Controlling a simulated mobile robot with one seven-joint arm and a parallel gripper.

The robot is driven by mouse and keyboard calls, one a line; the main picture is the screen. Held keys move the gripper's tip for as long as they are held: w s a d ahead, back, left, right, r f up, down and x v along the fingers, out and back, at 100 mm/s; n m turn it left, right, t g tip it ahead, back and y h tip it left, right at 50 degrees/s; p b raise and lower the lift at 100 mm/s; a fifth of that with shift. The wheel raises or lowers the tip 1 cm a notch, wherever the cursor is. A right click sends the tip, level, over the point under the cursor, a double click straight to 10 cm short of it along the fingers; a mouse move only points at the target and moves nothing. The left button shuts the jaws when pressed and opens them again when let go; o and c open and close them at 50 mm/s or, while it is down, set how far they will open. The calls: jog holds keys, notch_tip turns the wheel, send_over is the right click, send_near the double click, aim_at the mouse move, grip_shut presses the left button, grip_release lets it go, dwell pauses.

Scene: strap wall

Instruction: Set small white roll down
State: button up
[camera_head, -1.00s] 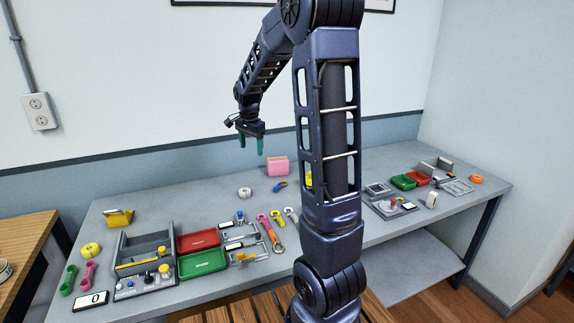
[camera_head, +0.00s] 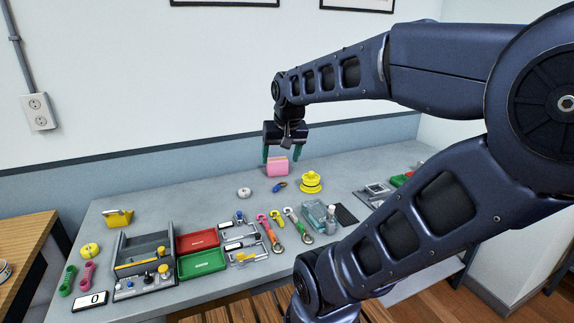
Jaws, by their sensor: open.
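A small white roll (camera_head: 244,193) lies on the grey bench, left of the pink block and apart from my gripper. My gripper (camera_head: 281,158) is open, pointing down, with green fingertips spread and nothing held between them. In the picture its fingertips overlap the upper part of the pink block (camera_head: 277,169). From this view I cannot tell whether they are around it or above it.
A small blue item (camera_head: 280,186) and a yellow round object (camera_head: 311,183) sit near the pink block. Red (camera_head: 198,240) and green (camera_head: 203,262) trays and several tools lie further forward. My arm hides much of the bench's right side.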

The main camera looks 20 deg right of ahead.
jog(key=shift+n, duration=0.9)
jog(key=s, duration=0.2)
jog(key=s+f, duration=0.1)
jog(key=s, duration=0.1)
jog(key=shift+s, duration=0.25)
